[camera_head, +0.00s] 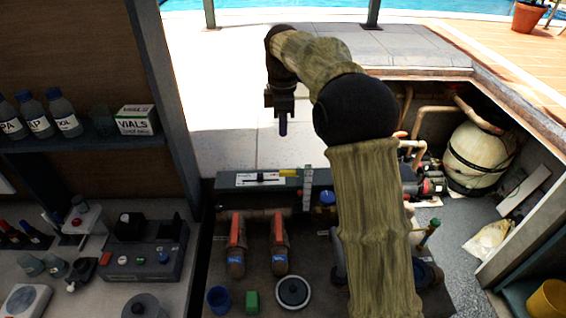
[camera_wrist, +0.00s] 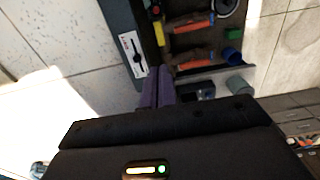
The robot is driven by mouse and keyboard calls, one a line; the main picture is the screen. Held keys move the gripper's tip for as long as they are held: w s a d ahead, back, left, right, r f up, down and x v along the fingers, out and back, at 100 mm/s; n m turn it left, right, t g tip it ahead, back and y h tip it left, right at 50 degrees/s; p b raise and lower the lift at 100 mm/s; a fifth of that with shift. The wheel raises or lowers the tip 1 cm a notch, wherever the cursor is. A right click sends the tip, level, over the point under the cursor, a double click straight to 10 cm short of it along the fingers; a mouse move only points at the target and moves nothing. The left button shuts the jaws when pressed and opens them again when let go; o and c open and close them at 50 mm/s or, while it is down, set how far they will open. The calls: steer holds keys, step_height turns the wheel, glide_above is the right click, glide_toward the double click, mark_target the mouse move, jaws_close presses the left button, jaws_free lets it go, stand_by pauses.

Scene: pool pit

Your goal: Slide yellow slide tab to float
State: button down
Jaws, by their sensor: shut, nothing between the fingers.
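A yellow piece (camera_head: 288,172), likely the yellow slide tab, lies on the long dark green box (camera_head: 222,196), right of a white slider panel (camera_head: 246,180) with a black slider. In the wrist view the yellow piece (camera_wrist: 160,33) shows at the box's edge, and the white panel (camera_wrist: 127,45) lies beyond my fingertips. Panel lettering is too small to read, so I cannot tell where float is. My gripper (camera_head: 283,130) hangs above and behind the box in the head view, clear of it. Its purple fingers (camera_wrist: 158,72) are shut and empty.
Two red-handled valves (camera_head: 236,230) stand in front of the box. A blue cup (camera_head: 219,299), a green block (camera_head: 252,301) and a round gauge (camera_head: 293,291) sit nearer. A light upright strip (camera_head: 308,188) stands right of the yellow piece. Pale paving behind the box is clear.

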mark_target(283, 172)
step_height(283, 172, down, 12)
steer(key=p, duration=0.3)
steer(key=shift+s, duration=0.1)
steer(key=shift+f+p, duration=0.3)
steer(key=shift+f, duration=0.1)
steer(key=shift+d, duration=0.1)
steer(key=shift+s, duration=0.1)
